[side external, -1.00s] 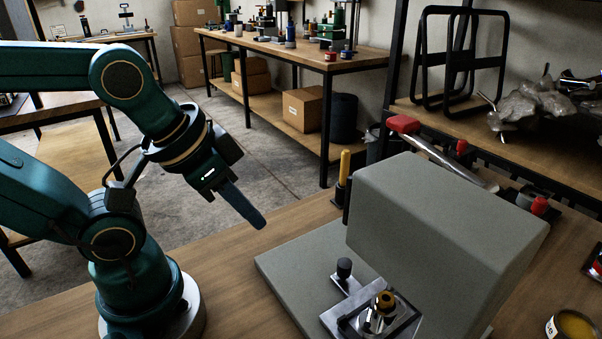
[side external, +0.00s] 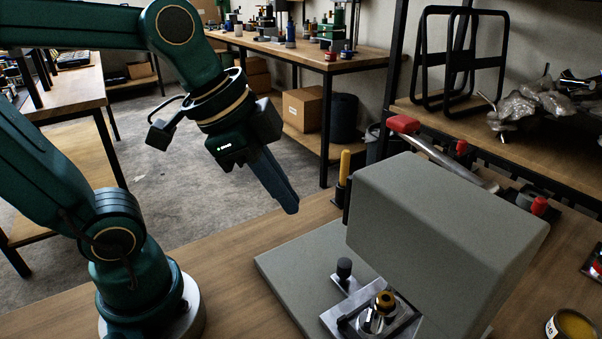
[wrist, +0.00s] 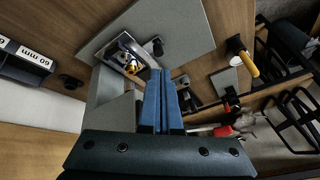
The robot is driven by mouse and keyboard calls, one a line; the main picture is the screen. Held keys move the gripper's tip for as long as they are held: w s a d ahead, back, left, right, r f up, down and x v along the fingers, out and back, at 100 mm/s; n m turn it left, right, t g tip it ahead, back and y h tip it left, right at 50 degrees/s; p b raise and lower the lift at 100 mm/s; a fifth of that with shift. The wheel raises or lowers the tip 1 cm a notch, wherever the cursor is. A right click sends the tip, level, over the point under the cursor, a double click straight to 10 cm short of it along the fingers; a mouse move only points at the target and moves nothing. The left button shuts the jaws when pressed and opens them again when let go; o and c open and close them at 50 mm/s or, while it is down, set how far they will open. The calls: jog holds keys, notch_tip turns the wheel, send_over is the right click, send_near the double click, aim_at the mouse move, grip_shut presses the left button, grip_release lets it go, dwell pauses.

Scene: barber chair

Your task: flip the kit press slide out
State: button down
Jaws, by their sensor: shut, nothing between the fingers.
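The press is a grey block-shaped body (side external: 440,225) on a flat grey base plate (side external: 285,262). Its metal slide (side external: 338,318) sits at the front under the body, with a black knob (side external: 344,268) standing on it and a brass and steel part (side external: 384,303) on its plate. The slide also shows in the wrist view (wrist: 122,60). A steel lever with a red grip (side external: 402,124) rises behind the body. My gripper (side external: 291,208) is shut and empty, in the air left of the press, fingers pointing down; its blue fingers lie together in the wrist view (wrist: 161,75).
A yellow-handled tool (side external: 345,165) stands behind the base plate. A red knob (side external: 540,205) and a yellow-filled tin (side external: 572,327) are at right. Bare wooden bench (side external: 225,270) lies between my base and the press.

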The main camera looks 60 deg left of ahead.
jog(key=w+d+f+m+g+h, duration=0.1)
jog(key=w+d+f+m+g, duration=0.1)
jog(key=w, duration=0.5)
jog(key=shift+w+f+m+g+h, duration=0.4)
jog(key=shift+f+m+g, duration=0.2)
jog(key=shift+f+m, duration=0.7)
jog(key=shift+d+r, duration=0.1)
send_near(363, 286)
jog(key=x, duration=0.5)
jog(key=a, duration=1.2)
jog(key=shift+a, duration=0.35)
jog(key=shift+w, duration=0.1)
